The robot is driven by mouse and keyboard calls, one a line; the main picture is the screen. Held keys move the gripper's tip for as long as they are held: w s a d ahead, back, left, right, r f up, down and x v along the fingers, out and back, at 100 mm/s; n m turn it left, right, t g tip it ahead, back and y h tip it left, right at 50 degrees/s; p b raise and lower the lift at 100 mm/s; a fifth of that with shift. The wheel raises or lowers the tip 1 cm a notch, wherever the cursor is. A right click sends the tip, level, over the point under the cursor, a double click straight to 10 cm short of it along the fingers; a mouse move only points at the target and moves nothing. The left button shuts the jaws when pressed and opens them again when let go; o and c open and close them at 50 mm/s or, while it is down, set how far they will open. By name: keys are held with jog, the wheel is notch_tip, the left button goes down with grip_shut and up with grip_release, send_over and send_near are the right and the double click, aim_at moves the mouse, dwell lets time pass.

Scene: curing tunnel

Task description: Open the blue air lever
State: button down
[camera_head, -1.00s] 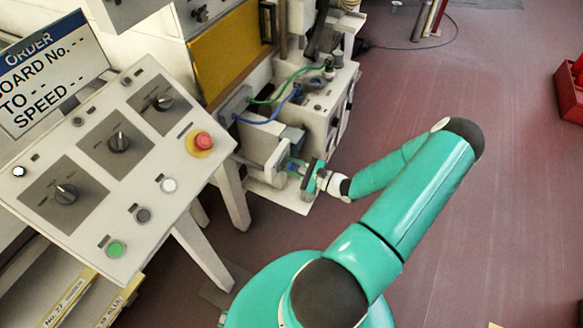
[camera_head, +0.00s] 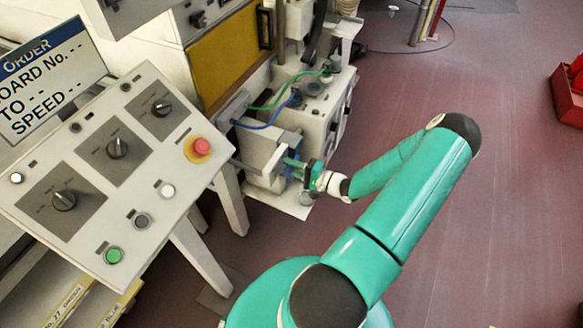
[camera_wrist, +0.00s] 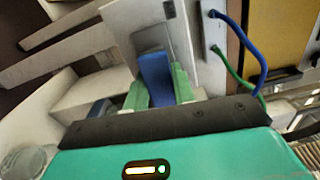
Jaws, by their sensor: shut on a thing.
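The blue air lever (camera_wrist: 156,78) stands between the two green fingers of my gripper (camera_wrist: 159,88) in the wrist view. The fingers are shut on it, one on each side. A pale grey plate or housing (camera_wrist: 160,28) is right behind the lever. In the head view my gripper (camera_head: 297,168) is at the front of the low pale machine beside the control panel. The lever itself is too small and covered to make out clearly there.
A blue hose (camera_head: 262,126) and a green hose (camera_head: 285,92) run along the machine above my gripper. The control panel (camera_head: 125,130) with a red stop button (camera_head: 201,146) stands at the left. A red box (camera_head: 568,95) sits at the far right.

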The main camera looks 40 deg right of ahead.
jog(key=shift+r+n, duration=0.1)
jog(key=shift+n, duration=0.5)
jog(key=c, duration=1.2)
grip_release()
jog(key=shift+o, duration=0.2)
jog(key=v, duration=1.3)
jog(key=shift+s, duration=0.4)
jog(key=shift+d+r, duration=0.1)
